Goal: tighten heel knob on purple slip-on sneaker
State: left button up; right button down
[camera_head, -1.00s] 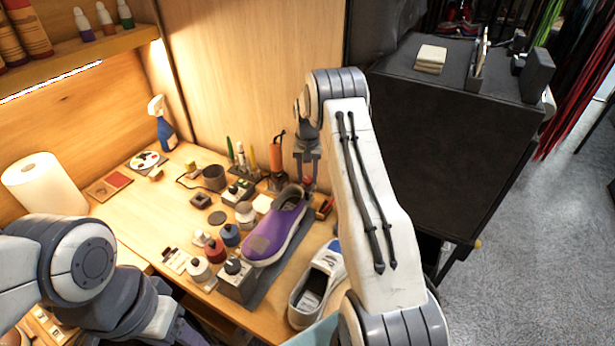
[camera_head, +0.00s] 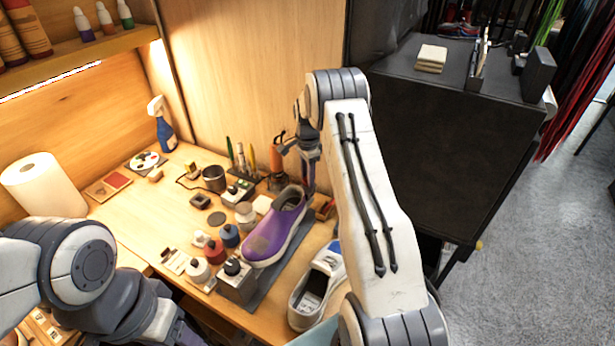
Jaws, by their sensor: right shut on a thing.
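The purple slip-on sneaker (camera_head: 273,232) with a white sole sits on a dark stand on the bench, toe toward the lower left and heel at the upper right. My right gripper (camera_head: 309,187) points down at the heel end, shut on the heel knob. The fingers now show nearly edge-on and hide the knob. My left arm (camera_head: 92,262) shows at the lower left; its gripper is not in view.
A grey box with a black knob (camera_head: 235,277) stands by the toe. Several small jars (camera_head: 215,251) lie left of the sneaker. A white shoe (camera_head: 313,290) is at the front right. A paper roll (camera_head: 45,186) and spray bottle (camera_head: 163,128) stand farther left.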

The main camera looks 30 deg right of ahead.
jog(key=m, duration=0.4)
jog(key=shift+m, duration=2.2)
jog(key=shift+c, duration=2.2)
grip_release()
jog(key=shift+r, duration=0.1)
notch_tip(320, 180, up, 10)
jog(key=b, duration=0.1)
jog(key=shift+r+b, duration=0.2)
jog(key=shift+b, duration=0.2)
